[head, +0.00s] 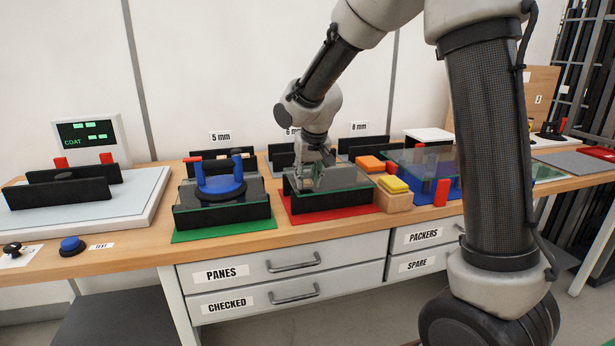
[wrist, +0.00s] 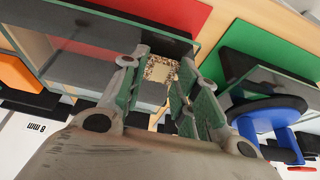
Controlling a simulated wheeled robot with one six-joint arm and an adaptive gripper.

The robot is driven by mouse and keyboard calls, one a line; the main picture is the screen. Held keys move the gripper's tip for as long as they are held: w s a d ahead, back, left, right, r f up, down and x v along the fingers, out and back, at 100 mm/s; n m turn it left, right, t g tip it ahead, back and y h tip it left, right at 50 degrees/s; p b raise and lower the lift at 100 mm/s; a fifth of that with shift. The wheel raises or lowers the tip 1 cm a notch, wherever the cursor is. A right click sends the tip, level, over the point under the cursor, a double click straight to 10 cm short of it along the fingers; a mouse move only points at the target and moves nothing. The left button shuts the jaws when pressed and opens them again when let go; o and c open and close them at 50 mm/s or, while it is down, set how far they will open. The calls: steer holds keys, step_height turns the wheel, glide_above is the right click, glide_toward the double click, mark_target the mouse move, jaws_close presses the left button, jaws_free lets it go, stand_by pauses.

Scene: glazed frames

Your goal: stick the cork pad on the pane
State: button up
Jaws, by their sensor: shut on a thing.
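My gripper (head: 310,180) is low over the holder on the red mat (head: 335,217), pointing down. In the wrist view my gripper (wrist: 160,90) is shut on the cork pad (wrist: 161,69), a small speckled tan square between the fingertips. The pad cannot be made out in the head view. A clear pane (head: 350,181) with green edges lies flat on the black holder. It also shows below the fingers in the wrist view (wrist: 85,48). I cannot tell whether the pad touches the pane.
To the left, a blue two-handled suction lifter (head: 220,188) sits on glass over the green mat (head: 222,230). Close on the right are a wooden block with a yellow pad (head: 393,184), an orange pad (head: 371,163) and a red post (head: 441,192).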

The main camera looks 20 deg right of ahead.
steer(key=shift+f, duration=0.2)
steer(key=shift+f, duration=0.15)
steer(key=o, duration=0.7)
steer(key=v, duration=1.2)
